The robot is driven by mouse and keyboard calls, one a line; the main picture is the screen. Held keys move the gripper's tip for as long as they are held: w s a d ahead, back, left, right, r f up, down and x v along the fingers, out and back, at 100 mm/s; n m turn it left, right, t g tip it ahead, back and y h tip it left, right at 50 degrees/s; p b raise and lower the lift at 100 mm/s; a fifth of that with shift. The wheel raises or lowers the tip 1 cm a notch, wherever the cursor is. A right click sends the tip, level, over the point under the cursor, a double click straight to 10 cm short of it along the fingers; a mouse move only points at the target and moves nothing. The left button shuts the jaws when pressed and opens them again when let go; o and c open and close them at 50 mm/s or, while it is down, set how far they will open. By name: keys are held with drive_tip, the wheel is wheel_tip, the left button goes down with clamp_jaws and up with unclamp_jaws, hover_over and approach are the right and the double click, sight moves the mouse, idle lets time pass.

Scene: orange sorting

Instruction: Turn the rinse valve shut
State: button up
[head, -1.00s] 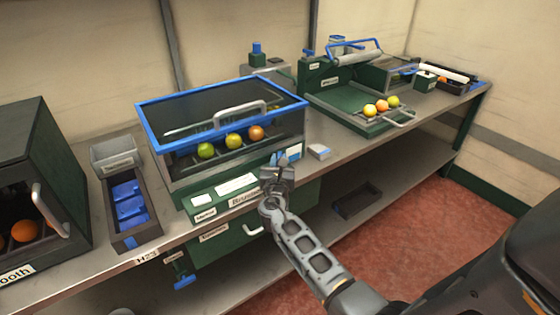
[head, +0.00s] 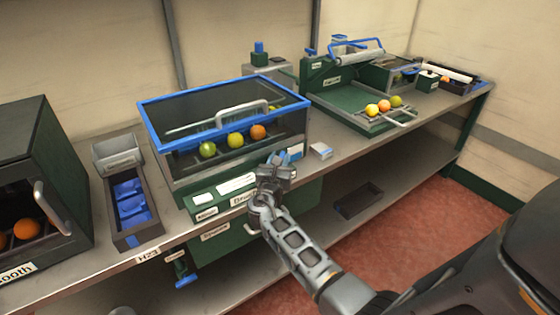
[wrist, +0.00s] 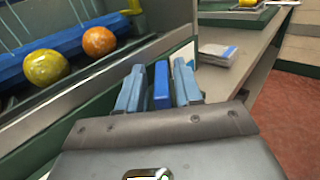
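My gripper (head: 276,166) is at the front right corner of the blue-rimmed washing box (head: 222,97). In the wrist view my gripper (wrist: 160,88) has its two fingers apart. A dark blue upright piece (wrist: 162,87) stands between them, seemingly a handle on the box's front; I cannot tell whether the fingers touch it. A blue T-shaped handle (head: 186,281) hangs below the bench. No readable label shows which part is the rinse valve.
Green and orange fruits (head: 235,140) lie in the box. A small white-and-blue block (head: 321,150) lies on the bench to the gripper's right. A dark bin with blue pieces (head: 130,206) stands left. A green tray (head: 352,103) with fruits stands farther right.

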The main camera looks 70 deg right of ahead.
drive_tip(key=shift+o, duration=0.5)
drive_tip(key=shift+f, duration=0.1)
drive_tip(key=shift+a, duration=0.15)
drive_tip(key=shift+s+a, duration=0.1)
drive_tip(key=shift+a, duration=0.2)
drive_tip(key=v, duration=0.7)
drive_tip(key=shift+b, duration=0.4)
